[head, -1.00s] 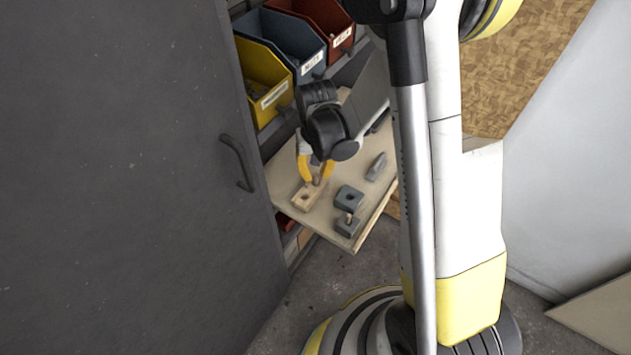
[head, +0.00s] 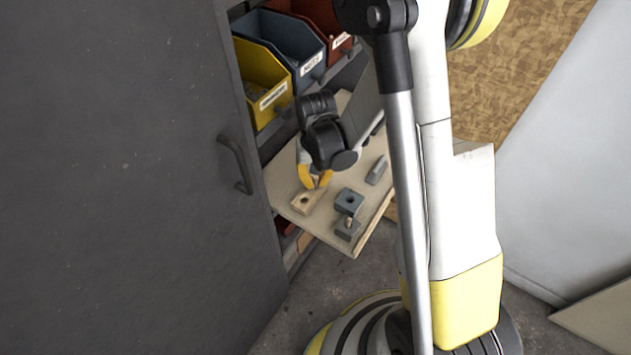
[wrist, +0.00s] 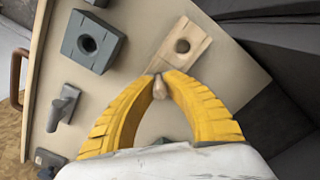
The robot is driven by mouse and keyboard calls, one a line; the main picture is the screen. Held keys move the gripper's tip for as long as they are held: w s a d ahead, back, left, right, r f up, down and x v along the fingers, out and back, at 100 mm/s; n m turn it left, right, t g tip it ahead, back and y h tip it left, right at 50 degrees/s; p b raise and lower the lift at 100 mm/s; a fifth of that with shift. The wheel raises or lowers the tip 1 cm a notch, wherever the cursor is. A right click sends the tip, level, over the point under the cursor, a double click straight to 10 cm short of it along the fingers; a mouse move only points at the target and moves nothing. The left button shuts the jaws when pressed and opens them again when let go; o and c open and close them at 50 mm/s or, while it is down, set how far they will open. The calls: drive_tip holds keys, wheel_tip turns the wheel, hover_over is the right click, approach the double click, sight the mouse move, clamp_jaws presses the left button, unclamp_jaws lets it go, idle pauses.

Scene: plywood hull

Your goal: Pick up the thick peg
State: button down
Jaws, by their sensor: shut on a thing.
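My gripper (wrist: 160,85) is shut on a light wooden peg (wrist: 160,88), the thick peg as far as I can tell. Only the peg's rounded end shows between the yellow fingertips in the wrist view; the rest is hidden. In the head view my gripper (head: 317,184) is low over the pale board, at the back end of a wooden block with a hole (head: 304,202). This block also shows in the wrist view (wrist: 171,62), its round hole empty. I cannot tell the peg's height over the board.
On the board (head: 283,187) stand a grey block with an empty hole (head: 349,200), a grey block with a small peg (head: 346,230) and a grey elongated piece (head: 377,170). Yellow (head: 272,102), blue and red bins stand behind. A dark cabinet door (head: 130,180) is at the left.

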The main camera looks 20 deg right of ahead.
sight(316, 177)
wheel_tip(316, 177, up, 4)
drive_tip(key=shift+r+p, duration=0.2)
drive_tip(key=shift+p, duration=0.9)
drive_tip(key=w+d+r+p, duration=0.1)
drive_tip(key=d+r+p, duration=0.2)
drive_tip(key=d+r, duration=0.3)
drive_tip(key=shift+d, duration=2.8)
